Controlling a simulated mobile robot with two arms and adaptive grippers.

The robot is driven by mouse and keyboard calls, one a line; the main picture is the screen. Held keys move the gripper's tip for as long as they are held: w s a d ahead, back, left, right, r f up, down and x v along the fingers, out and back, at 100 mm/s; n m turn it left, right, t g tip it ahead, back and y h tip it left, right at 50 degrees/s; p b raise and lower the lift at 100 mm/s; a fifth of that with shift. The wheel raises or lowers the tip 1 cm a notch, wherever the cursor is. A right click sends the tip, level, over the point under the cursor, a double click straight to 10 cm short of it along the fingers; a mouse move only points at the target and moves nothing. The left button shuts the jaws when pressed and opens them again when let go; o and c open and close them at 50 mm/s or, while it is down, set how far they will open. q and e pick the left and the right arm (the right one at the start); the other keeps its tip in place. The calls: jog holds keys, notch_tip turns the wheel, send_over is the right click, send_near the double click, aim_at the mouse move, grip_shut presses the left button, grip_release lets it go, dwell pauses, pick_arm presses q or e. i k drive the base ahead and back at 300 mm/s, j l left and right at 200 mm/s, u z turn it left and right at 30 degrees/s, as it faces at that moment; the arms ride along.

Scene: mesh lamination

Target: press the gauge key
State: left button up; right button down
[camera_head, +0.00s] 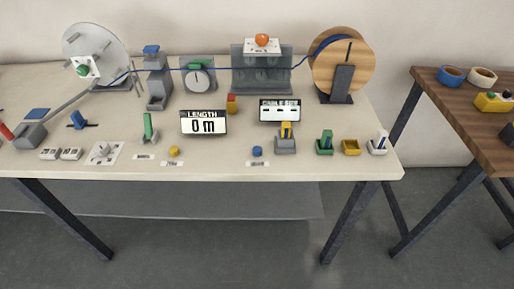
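Neither of my grippers shows in the head view. A yellow round button (174,151) sits near the front edge of the pale table, with a small label (172,163) in front of it. A blue round button (257,151) sits farther right, also behind a label (257,163). I cannot read these labels, so I cannot tell which button is the gauge key. A display (204,122) reads "LENGTH 0 m". A dial gauge (198,78) with a green top stands behind it, on the line of a blue cable (225,69).
A wooden cable spool (342,68) stands back right and a grey reel (95,45) back left. A second display (280,110) and several small green, yellow and grey holders line the right side. A brown table (455,105) stands apart at right. Small bare patches lie between the front items.

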aim_at(257, 150)
jog(key=j+z, duration=0.15)
jog(key=j, duration=1.95)
